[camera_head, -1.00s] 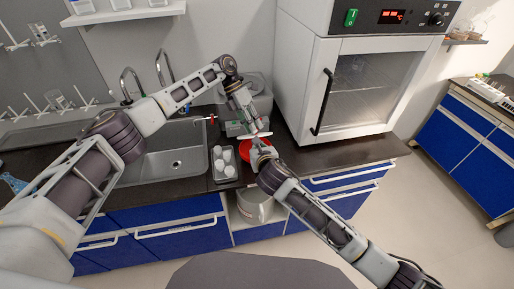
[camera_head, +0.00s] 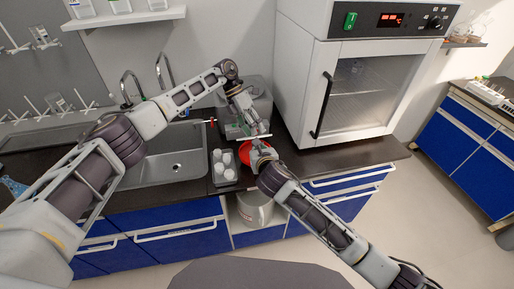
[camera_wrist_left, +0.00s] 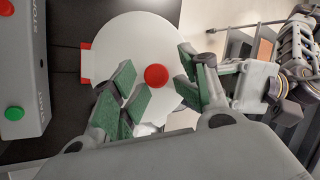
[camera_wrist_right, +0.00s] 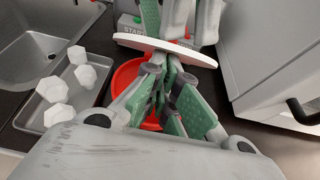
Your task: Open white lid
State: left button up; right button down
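The white lid (camera_wrist_left: 135,48) is a round disc with a red centre knob (camera_wrist_left: 155,76) and a red tab (camera_wrist_left: 86,63) at its edge. In the right wrist view the lid (camera_wrist_right: 133,41) shows nearly edge-on, raised above a red ring (camera_wrist_right: 127,74). My left gripper (camera_wrist_left: 155,62) is open above the lid, with the knob between its fingers but apart from them. My right gripper (camera_wrist_right: 165,68) has its fingertips close together, low beside the lid's near edge. Whether they pinch the edge is hidden. The lid is a thin white line in the head view (camera_head: 252,137).
A grey control box (camera_wrist_left: 20,60) with red and green buttons stands beside the lid. A white oven (camera_head: 305,90) stands close on the right. Counter in front of the oven is clear (camera_head: 350,155).

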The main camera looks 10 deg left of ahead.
pick_arm(q)
jog(key=v, duration=1.1)
jog(key=shift+w+a+r, duration=0.15)
jog(key=shift+w+r, duration=0.05)
jog(key=shift+r, duration=0.1)
